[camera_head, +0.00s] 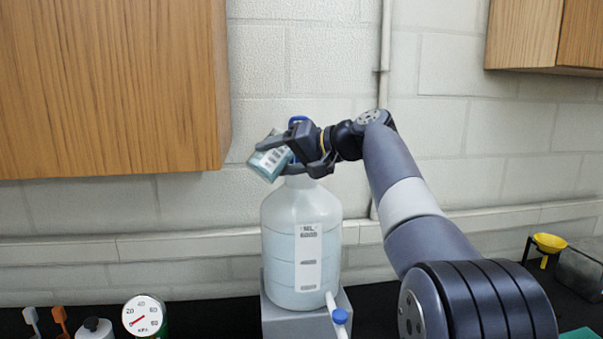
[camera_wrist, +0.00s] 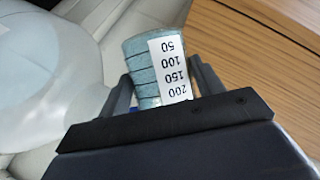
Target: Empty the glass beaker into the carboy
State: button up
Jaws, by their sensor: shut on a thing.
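The glass beaker (camera_head: 270,158) is tilted over the mouth of the carboy, with pale blue contents and a white label. My gripper (camera_head: 312,150) is shut on it. In the wrist view the beaker (camera_wrist: 155,68) shows a scale label between the two fingers of my gripper (camera_wrist: 165,85). The carboy (camera_head: 300,225) is a large translucent white bottle with a label strip and pale blue liquid inside. Its mouth is partly hidden behind my gripper. I cannot tell whether liquid is flowing. The carboy also shows in the wrist view (camera_wrist: 45,80).
The carboy stands on a grey block (camera_head: 275,318), with a blue-handled tap (camera_head: 340,316) at its front. A wooden cabinet (camera_head: 110,85) hangs close at the left. A pressure gauge (camera_head: 144,316) and a small bottle (camera_head: 96,328) stand at lower left. A yellow funnel (camera_head: 549,242) is at the right.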

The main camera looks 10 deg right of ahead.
jog(key=shift+f+m+y+b, duration=0.4)
jog(key=shift+m+y, duration=0.1)
jog(key=shift+m, duration=0.4)
dwell(1.1)
jog(key=shift+w+d+r+m+y+p, duration=0.1)
jog(key=shift+d+r+m+y+p, duration=0.05)
jog(key=shift+r+m+y+p, duration=0.4)
dwell(0.8)
notch_tip(320, 180, up, 3)
jog(key=shift+w+d+f+m+p, duration=0.15)
jog(key=shift+f+m+p, duration=0.1)
jog(key=shift+p, duration=0.6)
jog(key=shift+m+y, duration=0.25)
jog(key=shift+m, duration=0.25)
jog(key=shift+w+d+r, duration=0.1)
jog(key=shift+d+r, duration=0.05)
jog(key=shift+r, duration=1.1)
jog(key=shift+w+d+r, duration=0.1)
jog(key=shift+d+r, duration=0.05)
jog(key=shift+r, duration=1.1)
jog(key=shift+w+d+r, duration=0.1)
jog(key=shift+d+r, duration=0.05)
jog(key=shift+r, duration=1.35)
